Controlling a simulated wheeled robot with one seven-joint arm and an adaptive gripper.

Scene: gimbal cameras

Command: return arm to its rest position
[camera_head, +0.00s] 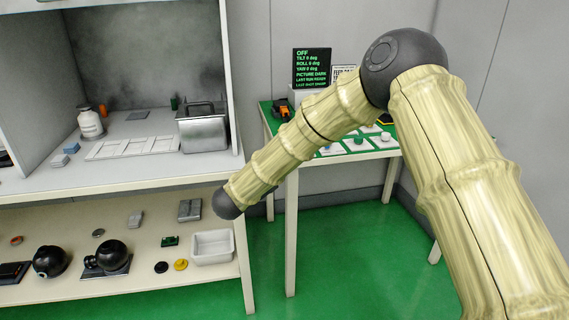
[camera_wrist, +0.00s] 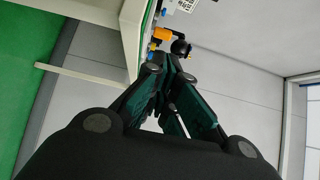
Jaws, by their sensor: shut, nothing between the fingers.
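My arm (camera_head: 300,130) reaches from the right side of the head view across to the left, bent at a dark round joint (camera_head: 402,66). Its lower link slopes down to a dark end (camera_head: 227,203) in front of the right edge of the shelf unit. My gripper's fingers do not show clearly in the head view. In the wrist view my gripper (camera_wrist: 168,75) is shut and empty, its dark green fingers close together. Beyond the fingertips are an orange and black item (camera_wrist: 165,38) and the edge of a pale table (camera_wrist: 133,25).
The shelf unit (camera_head: 110,185) at left holds a white bottle (camera_head: 90,122), a metal box (camera_head: 204,130), black spheres and a white tray (camera_head: 212,247). A green-topped table (camera_head: 345,160) stands behind my arm, with a dark display (camera_head: 312,68). The green floor (camera_head: 345,250) between them is clear.

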